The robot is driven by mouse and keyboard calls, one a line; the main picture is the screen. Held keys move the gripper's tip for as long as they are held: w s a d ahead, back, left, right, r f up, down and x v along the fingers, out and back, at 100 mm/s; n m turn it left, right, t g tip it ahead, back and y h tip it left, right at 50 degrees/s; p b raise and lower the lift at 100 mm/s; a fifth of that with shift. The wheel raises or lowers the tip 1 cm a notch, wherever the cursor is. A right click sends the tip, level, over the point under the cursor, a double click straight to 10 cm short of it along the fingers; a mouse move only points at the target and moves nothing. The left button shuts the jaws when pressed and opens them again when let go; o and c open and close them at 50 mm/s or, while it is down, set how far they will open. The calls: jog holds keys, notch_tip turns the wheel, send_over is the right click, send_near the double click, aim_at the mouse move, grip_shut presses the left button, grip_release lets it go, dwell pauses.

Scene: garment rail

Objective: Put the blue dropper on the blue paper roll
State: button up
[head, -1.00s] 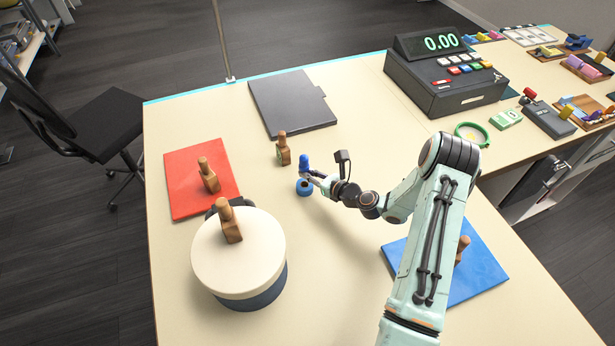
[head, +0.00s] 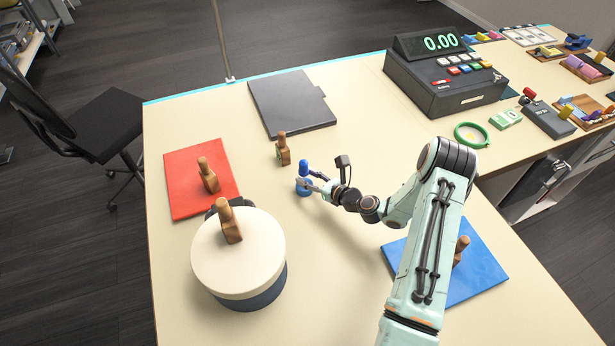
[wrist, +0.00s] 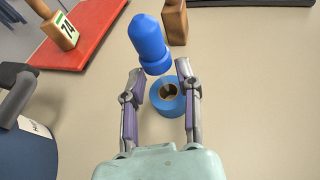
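The blue dropper (head: 304,169) is upright between the fingertips of my gripper (head: 309,181). In the wrist view the dropper (wrist: 148,42) has its base between the two fingertips (wrist: 159,69), which are closed about it. The blue paper roll (head: 304,191) stands on the table below the dropper. In the wrist view the roll (wrist: 158,106) shows its open centre, just beneath the dropper's base, so the dropper looks held a little above it. The exact gap is hard to tell.
A wooden bottle-shaped piece (head: 283,150) stands close behind the roll. Others stand on the red mat (head: 185,200), the round white-topped drum (head: 215,262) and the blue mat (head: 485,275). A dark flat board (head: 290,100) lies at the back. The table in front of the roll is clear.

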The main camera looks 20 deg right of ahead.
jog(key=v, duration=1.1)
jog(key=s+a+r+n+g+y, duration=0.1)
jog(key=s+a+r+n+g, duration=0.25)
jog(key=a+n, duration=0.45)
jog(key=s+a+r+n+g+y, duration=0.15)
jog(key=a+r+n+g, duration=0.3)
jog(key=n, duration=0.55)
jog(key=s+a+r+n+g+h, duration=0.1)
jog(key=s+r+n+g+h, duration=0.1)
jog(key=s+n, duration=0.5)
jog(key=s+a+r+n+g+h, duration=0.2)
jog(key=s+r+n+h, duration=0.3)
jog(key=s, duration=0.7)
jog(key=r+n+g, duration=0.1)
jog(key=n, duration=0.1)
jog(key=shift+s+r+n, duration=0.3)
jog(key=shift+s, duration=0.05)
